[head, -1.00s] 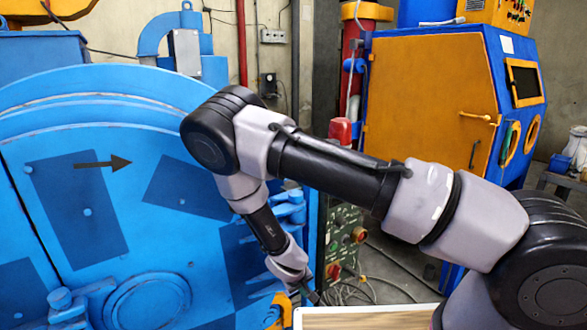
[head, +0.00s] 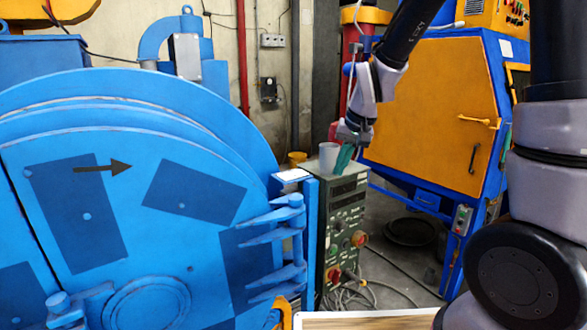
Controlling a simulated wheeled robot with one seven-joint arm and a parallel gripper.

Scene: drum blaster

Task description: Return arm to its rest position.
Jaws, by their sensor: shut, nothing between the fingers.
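My arm is folded up at the right side of the head view, its upper part running out of the top of the picture. My gripper (head: 343,158) hangs down in the upper middle, in front of the control box's top and beside a light grey cup. It is shut and holds nothing. Its fingertips look green and are small in the picture. Whether they touch anything behind them I cannot tell, but they seem to be in free air.
The big blue drum machine (head: 110,215) fills the left, its door hinges (head: 285,225) facing right. A control box (head: 342,225) with knobs stands beside it, bearing the grey cup (head: 328,158). An orange and blue cabinet (head: 425,110) stands behind. A wooden-topped surface (head: 365,321) is at the bottom.

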